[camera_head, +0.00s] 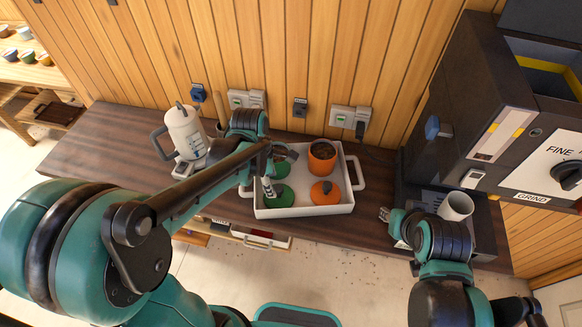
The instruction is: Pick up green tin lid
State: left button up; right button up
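The green tin lid (281,197) lies in the front left of a white tray (305,211) on the counter. A green tin (281,169) stands behind it, partly hidden by my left gripper. My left gripper (276,172) is over the tray's left side, its fingers spread apart, one close to the green lid. I cannot tell whether that finger touches the lid. An orange tin (322,158) with dark contents and an orange lid (325,193) are in the tray's right half. My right gripper (385,214) is right of the tray, small and seen edge-on.
A white jug (185,132) with a grey handle stands left of the tray. A large dark grinder (484,110) stands at the right, with a white cup (456,206) at its base. Wall sockets (349,118) are behind the tray. The counter's left end (100,140) is clear.

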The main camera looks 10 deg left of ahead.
aim_at(278, 188)
pick_arm(q)
jog(key=shift+w+d+r+n+p, duration=0.1)
jog(key=shift+w+d+n+p, duration=0.05)
jog(key=shift+w+n, duration=0.15)
jog(key=shift+w+d+r+n+p, duration=0.1)
jog(key=shift+w+n+p, duration=0.1)
jog(key=shift+w, duration=0.2)
jog(key=shift+w+d+f+g, duration=0.15)
jog(key=shift+w+f+g, duration=0.05)
jog(key=shift+g, duration=0.1)
jog(key=f, duration=0.5)
jog(key=d+f, duration=0.1)
jog(key=f, duration=0.1)
jog(key=shift+s+f+b, duration=0.15)
jog(key=shift+f+b, duration=0.1)
jog(key=shift+b, duration=0.05)
grip_shut()
